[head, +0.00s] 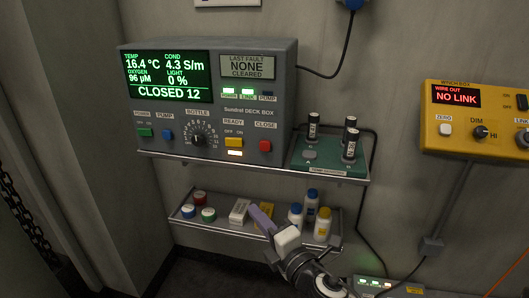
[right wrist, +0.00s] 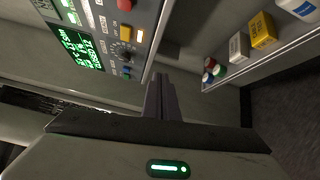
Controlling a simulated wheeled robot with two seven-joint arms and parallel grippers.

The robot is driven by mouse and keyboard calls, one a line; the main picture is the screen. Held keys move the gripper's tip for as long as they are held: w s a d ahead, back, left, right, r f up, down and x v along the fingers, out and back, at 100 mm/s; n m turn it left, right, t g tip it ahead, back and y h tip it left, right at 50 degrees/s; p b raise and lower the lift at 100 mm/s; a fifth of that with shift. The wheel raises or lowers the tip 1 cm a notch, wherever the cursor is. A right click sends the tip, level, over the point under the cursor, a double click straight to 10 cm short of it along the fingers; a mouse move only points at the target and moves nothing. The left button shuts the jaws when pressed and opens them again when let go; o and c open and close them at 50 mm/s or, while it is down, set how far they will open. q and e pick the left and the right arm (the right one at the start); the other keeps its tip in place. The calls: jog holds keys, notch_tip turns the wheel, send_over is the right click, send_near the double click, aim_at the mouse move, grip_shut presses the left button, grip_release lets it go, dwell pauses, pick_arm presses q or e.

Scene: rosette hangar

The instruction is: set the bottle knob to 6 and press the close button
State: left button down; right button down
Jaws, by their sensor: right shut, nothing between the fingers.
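The bottle knob (head: 198,140) is a black dial with a ring of numbers on the grey deck box (head: 283,95). Its pointer is too small to read. The red close button (head: 265,146) is at the box's lower right. The green screen (head: 167,78) reads "CLOSED 12". My right gripper (head: 255,211) is shut and empty, in front of the lower shelf, below the knob and button and apart from both. In the right wrist view its fingers (right wrist: 160,88) point toward the gap beside the box; the knob (right wrist: 122,53) and red button (right wrist: 125,5) are upper left. My left gripper is not in view.
The yellow ready switch (head: 234,142) sits left of the close button. A green tray (head: 314,160) with black cylinders stands right of the box. The lower shelf (head: 262,234) holds bottles, jars and small boxes. A yellow winch box (head: 480,113) is at right.

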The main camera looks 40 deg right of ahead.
aim_at(265, 145)
notch_tip(265, 145, up, 10)
jog(key=w+d+n+t, duration=0.1)
jog(key=n+t, duration=0.2)
jog(key=n, duration=0.1)
jog(key=shift+w+f+n, duration=0.2)
jog(key=shift+w+n, duration=0.2)
jog(key=shift+w+d+f+b, duration=0.1)
jog(key=shift+w+d+b, duration=0.35)
jog(key=shift+w+d, duration=1.15)
jog(key=shift+w+d+b, duration=0.45)
jog(key=shift+w+d, duration=0.85)
jog(key=shift+d, duration=0.45)
jog(key=shift+d, duration=0.1)
jog(key=shift+w+d, duration=0.2)
jog(key=shift+w, duration=0.05)
